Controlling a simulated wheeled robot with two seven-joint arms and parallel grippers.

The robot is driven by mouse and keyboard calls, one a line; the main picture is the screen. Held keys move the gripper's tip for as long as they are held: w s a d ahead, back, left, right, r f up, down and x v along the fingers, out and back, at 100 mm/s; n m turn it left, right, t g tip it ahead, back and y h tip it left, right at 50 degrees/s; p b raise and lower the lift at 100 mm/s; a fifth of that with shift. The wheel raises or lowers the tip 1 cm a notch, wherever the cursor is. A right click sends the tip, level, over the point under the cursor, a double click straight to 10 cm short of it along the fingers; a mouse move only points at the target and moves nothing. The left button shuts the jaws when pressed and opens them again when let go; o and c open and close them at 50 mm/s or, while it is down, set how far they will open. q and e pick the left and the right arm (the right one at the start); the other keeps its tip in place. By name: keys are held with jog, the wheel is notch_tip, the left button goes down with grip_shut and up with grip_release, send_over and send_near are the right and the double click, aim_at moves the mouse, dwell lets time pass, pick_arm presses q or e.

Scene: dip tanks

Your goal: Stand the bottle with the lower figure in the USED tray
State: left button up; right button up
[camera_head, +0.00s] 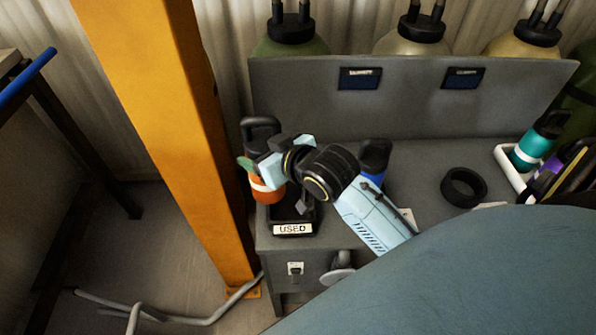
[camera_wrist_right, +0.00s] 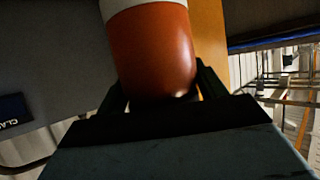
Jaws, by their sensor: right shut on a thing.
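An orange bottle (camera_head: 263,190) with a white band and black cap is held upright at the bench's left end. My right gripper (camera_head: 257,168) is shut on it, and the wrist view shows the orange bottle (camera_wrist_right: 155,50) between the fingers. The black USED tray (camera_head: 285,207), with its white label in front, is directly below and right of the bottle. I cannot tell whether the bottle's base touches the tray. A blue bottle (camera_head: 374,160) with a black cap stands behind my right arm, partly hidden. No figures on the bottles are readable. My left gripper is out of view.
A yellow post (camera_head: 170,120) rises close to the bench's left end. A black ring (camera_head: 463,188) lies on the grey bench. A grey panel (camera_head: 410,110) closes the back.

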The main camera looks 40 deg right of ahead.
jog(key=w+d+r+n+y+p, duration=0.1)
jog(key=w+d+p, duration=0.25)
jog(key=d, duration=0.35)
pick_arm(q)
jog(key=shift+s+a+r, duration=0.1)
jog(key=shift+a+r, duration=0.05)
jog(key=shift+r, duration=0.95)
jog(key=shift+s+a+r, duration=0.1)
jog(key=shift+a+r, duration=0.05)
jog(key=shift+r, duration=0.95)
pick_arm(e)
notch_tip(320, 180, down, 10)
jog(key=shift+s+d, duration=0.2)
jog(key=shift+d, duration=0.25)
jog(key=shift+f+b, duration=0.15)
jog(key=shift+b, duration=0.2)
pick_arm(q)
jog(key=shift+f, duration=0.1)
pick_arm(e)
jog(key=o, duration=1.4)
jog(key=shift+s+f, duration=0.1)
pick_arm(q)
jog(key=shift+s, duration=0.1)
